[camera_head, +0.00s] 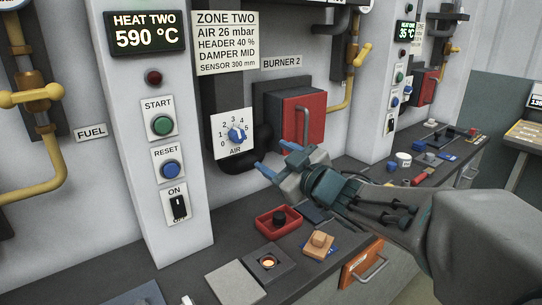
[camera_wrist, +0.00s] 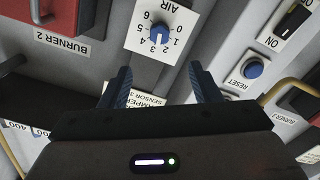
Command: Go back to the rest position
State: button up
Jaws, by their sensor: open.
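My gripper (camera_head: 276,160) is open and empty in the head view, held in the air in front of the panel, above the counter. Its two blue fingers point at the panel, to the lower right of the AIR dial (camera_head: 236,134). In the wrist view the fingers of my gripper (camera_wrist: 159,88) stand apart with nothing between them. The AIR dial (camera_wrist: 159,40), a blue knob on a white scale plate, lies beyond the fingertips, apart from them. My forearm reaches in from the right and hides part of the counter.
A red burner box (camera_head: 303,115) with a handle juts out beside the dial. The counter (camera_head: 215,262) below holds a red tray (camera_head: 277,222), a wooden block (camera_head: 318,244) and a lit round lamp (camera_head: 268,262). START (camera_head: 162,125) and RESET (camera_head: 170,169) buttons sit on the left column.

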jog(key=s+d+f+m+g+h+p, duration=0.2)
jog(key=d+f+m+h, duration=0.1)
jog(key=d+m+h, duration=0.25)
jog(key=s+d+f+m+g+h+p, duration=0.1)
jog(key=s+d+f+m+h+p, duration=0.1)
jog(key=s+d+f+m+h, duration=0.25)
jog(key=s+f+m+g+p, duration=0.1)
jog(key=s+f+g, duration=0.1)
jog(key=s+g, duration=0.2)
jog(key=s+f+m+g+p, duration=0.1)
jog(key=s+f+g, duration=0.2)
jog(key=s, duration=0.8)
jog(key=shift+s+f+g, duration=0.25)
jog(key=shift+f+g, duration=0.1)
jog(key=shift+g, duration=0.75)
